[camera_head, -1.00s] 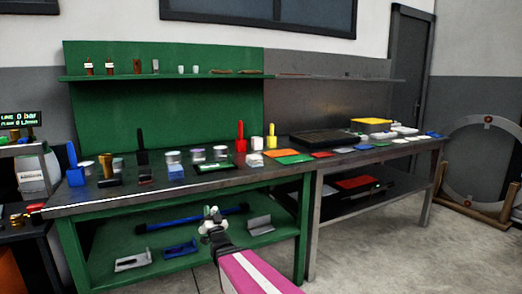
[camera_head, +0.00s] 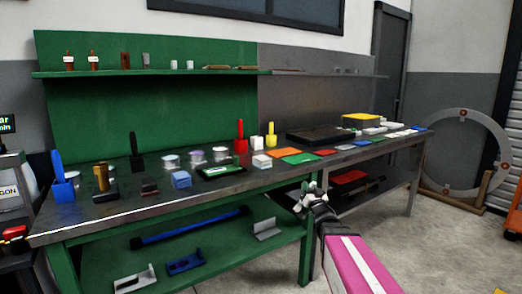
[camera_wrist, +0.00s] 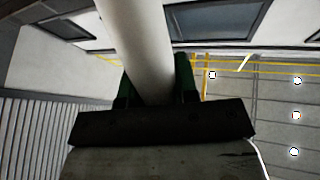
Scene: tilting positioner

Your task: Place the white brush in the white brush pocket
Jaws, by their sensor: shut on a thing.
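My gripper (camera_head: 311,190) is in front of the workbench's front edge, near the middle of the head view. In the wrist view its two dark green fingers (camera_wrist: 155,85) are shut on a smooth white shaft (camera_wrist: 138,40), which looks like the white brush. The shaft runs up out of the picture, so its far end is hidden. In the head view the brush is small and hard to make out at the fingertips. A white block (camera_head: 257,142), apparently the white brush pocket, stands on the bench between the red brush (camera_head: 241,130) and the yellow brush (camera_head: 270,130).
The green and grey workbench (camera_head: 235,182) spans the view. A blue brush (camera_head: 58,168) and a black brush (camera_head: 134,146) stand upright at its left. Floor in front is open.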

